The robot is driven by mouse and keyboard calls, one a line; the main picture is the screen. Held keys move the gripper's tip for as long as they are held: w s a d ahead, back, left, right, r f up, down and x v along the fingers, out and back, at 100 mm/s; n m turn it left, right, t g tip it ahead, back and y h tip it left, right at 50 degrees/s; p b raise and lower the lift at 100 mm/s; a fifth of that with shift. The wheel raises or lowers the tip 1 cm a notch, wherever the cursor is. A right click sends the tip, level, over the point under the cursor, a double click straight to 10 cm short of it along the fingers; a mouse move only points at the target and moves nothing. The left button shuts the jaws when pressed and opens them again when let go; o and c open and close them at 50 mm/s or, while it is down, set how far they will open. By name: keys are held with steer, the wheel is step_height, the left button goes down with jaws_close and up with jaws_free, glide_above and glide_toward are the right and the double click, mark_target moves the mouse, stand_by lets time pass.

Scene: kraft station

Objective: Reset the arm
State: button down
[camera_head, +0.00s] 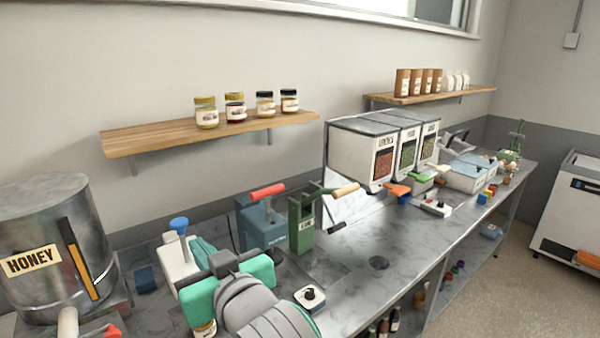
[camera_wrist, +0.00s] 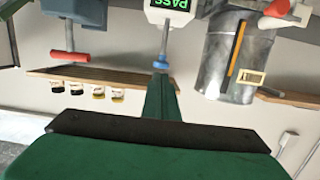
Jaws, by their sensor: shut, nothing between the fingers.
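My gripper (camera_head: 201,245) is over the near left part of the counter, its green fingers pointing away toward the wall. In the wrist view the fingers (camera_wrist: 160,85) are together with nothing between them. A white device with a blue-knobbed lever (camera_head: 179,225) stands just beyond the fingertips. In the upside-down wrist view its blue knob (camera_wrist: 160,64) appears close to the tips; I cannot tell whether they touch. My arm hides part of the counter below.
A steel honey tank (camera_head: 45,225) stands at the left. A blue press with a red handle (camera_head: 262,222) and a green machine (camera_head: 302,222) stand right of my gripper. Bins (camera_head: 365,155) stand further along. A wooden shelf (camera_head: 150,138) with jars is above. The counter (camera_head: 345,265) has clear room centrally.

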steer(key=w+d+f+m+t+h, duration=0.1)
steer(key=d+f+m, duration=0.15)
steer(key=f, duration=0.55)
steer(key=w+d+f+m+t+h, duration=0.1)
steer(key=w+d+f+m+t, duration=0.15)
steer(key=f, duration=0.45)
steer(key=s+d+f+m+h, duration=0.2)
steer(key=s+d+f, duration=0.15)
steer(key=f, duration=0.45)
steer(key=s+d+f+m+h, duration=0.2)
steer(key=s+d+f, duration=0.15)
steer(key=f, duration=0.45)
steer(key=s+d+f+m+h, duration=0.1)
steer(key=s+d+f+h, duration=0.15)
steer(key=s+f, duration=0.35)
steer(key=s+d+f+h, duration=0.2)
steer(key=s+d+f, duration=0.2)
steer(key=s, duration=0.4)
steer(key=s+d+n, duration=0.1)
steer(key=s+d, duration=0.2)
steer(key=s, duration=1.2)
steer(key=shift+f+n, duration=0.15)
steer(key=shift+n, duration=0.15)
